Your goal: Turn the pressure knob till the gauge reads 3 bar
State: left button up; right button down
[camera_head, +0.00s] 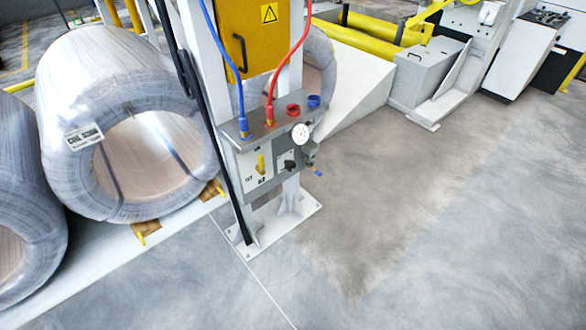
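A grey pneumatic panel (250,162) is mounted low on a white post. A small round white gauge (301,133) sits at its right end; its needle and reading are too small to make out. A black knob (290,165) is on the panel's front, below and left of the gauge. A small fitting with a blue tip (318,172) sticks out at the lower right. A yellow lever (261,163) is on the front's left half. Neither of my grippers is in view, so nothing is seen touching the panel.
Blue (240,100) and red (284,66) hoses run down to the panel top. Wrapped coils (70,85) stand on the left. The post's base plate (303,219) is bolted to the floor. Open concrete floor (430,200) lies to the right, with machinery behind.

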aim_at(291, 165)
jog(key=z, duration=0.8)
jog(key=i, duration=0.45)
jog(key=u, duration=2.1)
